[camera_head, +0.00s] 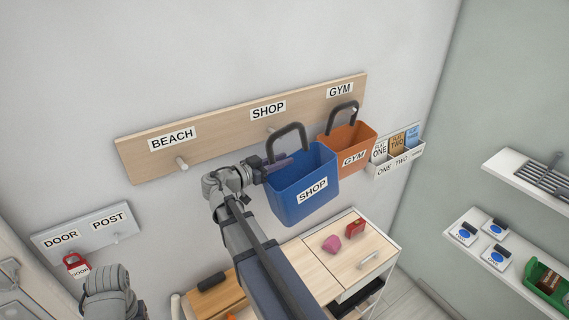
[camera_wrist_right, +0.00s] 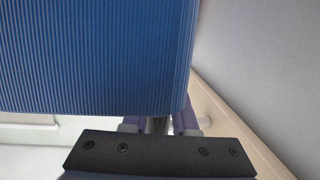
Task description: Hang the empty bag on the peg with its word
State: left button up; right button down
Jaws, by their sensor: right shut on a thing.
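The blue SHOP bag (camera_head: 304,190) hangs upright from my right gripper (camera_head: 277,165), which is shut on it at its left upper side. Its dark handle (camera_head: 288,129) arches up just right of the SHOP peg (camera_head: 270,130); I cannot tell whether they touch. In the right wrist view the bag's ribbed blue side (camera_wrist_right: 100,55) fills the upper left, above my right gripper's fingers (camera_wrist_right: 160,125). The wooden board (camera_head: 215,134) carries BEACH, SHOP and GYM labels. The BEACH peg (camera_head: 182,164) is bare. The orange GYM bag (camera_head: 350,142) hangs under the GYM label. My left gripper's fingers are out of view.
A DOOR/POST board (camera_head: 85,232) with a red tag (camera_head: 77,264) is at lower left. A cabinet (camera_head: 318,270) with pink and red items stands below the bags. A holder of cards (camera_head: 400,164) is right of the orange bag. Shelves (camera_head: 490,262) are on the right wall.

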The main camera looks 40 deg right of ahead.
jog(key=shift+w+d+f+b, duration=0.1)
jog(key=shift+w+f+b, duration=0.1)
jog(key=shift+w, duration=0.6)
jog(key=shift+w+d+f+b, duration=0.1)
jog(key=shift+w+f+b, duration=0.1)
jog(key=shift+w, duration=0.65)
jog(key=shift+w+d+f+b, duration=0.1)
jog(key=shift+w+f+b, duration=0.1)
jog(key=shift+w, duration=0.6)
jog(key=c, duration=0.6)
grip_release()
jog(key=a, duration=0.8)
jog(key=shift+r+p, duration=0.35)
